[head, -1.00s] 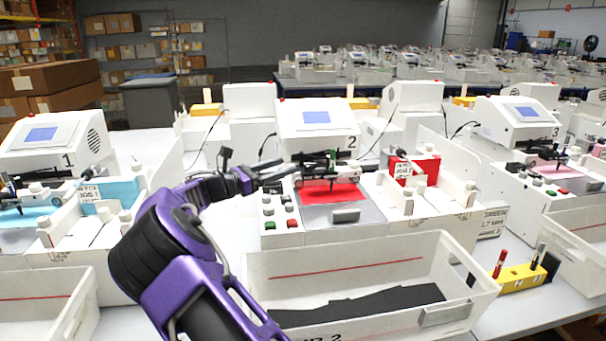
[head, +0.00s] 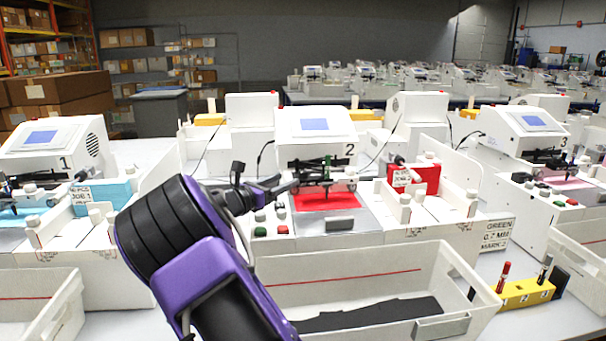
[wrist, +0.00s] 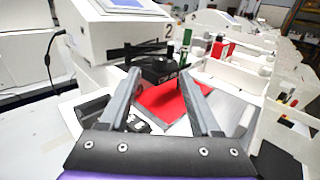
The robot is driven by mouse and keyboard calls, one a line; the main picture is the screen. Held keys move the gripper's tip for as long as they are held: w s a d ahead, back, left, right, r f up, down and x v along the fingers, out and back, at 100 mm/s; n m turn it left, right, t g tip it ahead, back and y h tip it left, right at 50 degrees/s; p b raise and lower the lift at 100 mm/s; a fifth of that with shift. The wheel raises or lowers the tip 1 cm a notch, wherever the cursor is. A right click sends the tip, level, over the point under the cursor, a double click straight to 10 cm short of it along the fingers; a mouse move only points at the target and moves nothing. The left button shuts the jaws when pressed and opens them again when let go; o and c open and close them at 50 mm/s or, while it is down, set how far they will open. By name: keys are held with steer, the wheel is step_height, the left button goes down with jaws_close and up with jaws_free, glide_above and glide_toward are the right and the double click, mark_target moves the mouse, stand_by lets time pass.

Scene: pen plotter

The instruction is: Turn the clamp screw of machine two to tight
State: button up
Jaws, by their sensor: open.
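Machine two (head: 314,124), a white pen plotter with a blue screen and a "2" on its side, stands in the middle of the head view. Its dark pen carriage (head: 325,172) hangs over a red sheet (head: 327,201). In the wrist view a black block (wrist: 160,68) of the carriage and a green upright part (wrist: 187,37) show over the red sheet. The clamp screw cannot be told apart clearly. My gripper (head: 291,184) is at the carriage's left side. In the wrist view its open fingers (wrist: 158,74) point at the black block, with nothing visibly held.
A white bin (head: 440,262) with black sheets stands in front of machine two. Buttons (head: 270,222) sit left of the red sheet. Machine one (head: 48,143) and machine three (head: 525,122) stand on either side. A yellow pen block (head: 524,292) is at front right.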

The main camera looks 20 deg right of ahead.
mark_target(300, 173)
steer(key=x, duration=0.9)
jaws_close()
